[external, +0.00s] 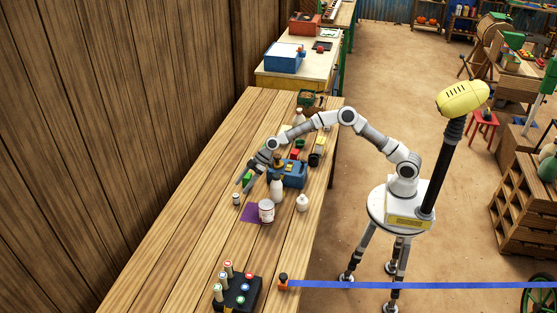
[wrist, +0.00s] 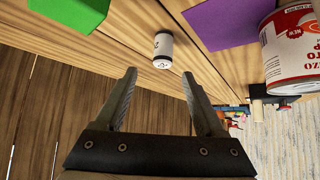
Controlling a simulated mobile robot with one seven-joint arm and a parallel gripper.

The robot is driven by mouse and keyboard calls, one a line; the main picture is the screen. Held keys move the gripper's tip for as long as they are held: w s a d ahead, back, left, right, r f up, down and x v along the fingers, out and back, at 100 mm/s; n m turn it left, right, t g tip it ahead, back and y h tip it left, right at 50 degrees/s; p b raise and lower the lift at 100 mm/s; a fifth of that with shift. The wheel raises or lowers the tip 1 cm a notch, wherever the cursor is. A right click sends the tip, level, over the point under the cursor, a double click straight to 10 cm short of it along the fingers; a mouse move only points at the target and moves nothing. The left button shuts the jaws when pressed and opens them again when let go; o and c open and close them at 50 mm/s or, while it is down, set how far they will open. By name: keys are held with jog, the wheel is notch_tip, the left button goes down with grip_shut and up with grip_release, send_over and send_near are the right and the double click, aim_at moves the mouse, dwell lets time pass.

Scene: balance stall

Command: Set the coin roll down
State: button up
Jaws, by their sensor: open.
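The coin roll (wrist: 163,48) looks like a small white cylinder with dark markings. In the wrist view it is on the wooden table, just beyond my fingertips and roughly centred between them. In the external view the white coin roll (external: 236,200) is on the table left of the purple sheet (external: 249,213). My gripper (wrist: 159,75) is open, with nothing between its fingers. In the external view my gripper (external: 242,184) points down close to the coin roll. I cannot tell the exact gap between them.
A red and white can (wrist: 294,52) stands by the purple sheet. A green block (wrist: 68,12) is at the upper left of the wrist view. A white bottle (external: 277,190), a blue box (external: 291,175) and a black peg tray (external: 237,293) are on the table. The near-left tabletop is clear.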

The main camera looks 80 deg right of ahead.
aim_at(236, 195)
jog(key=x, duration=0.4)
jog(key=shift+b+x, duration=0.55)
jog(key=shift+x, duration=2.25)
jog(key=shift+s+a, duration=0.15)
jog(key=shift+a, duration=0.05)
jog(key=shift+c, duration=0.4)
jog(key=shift+r, duration=0.1)
grip_shut()
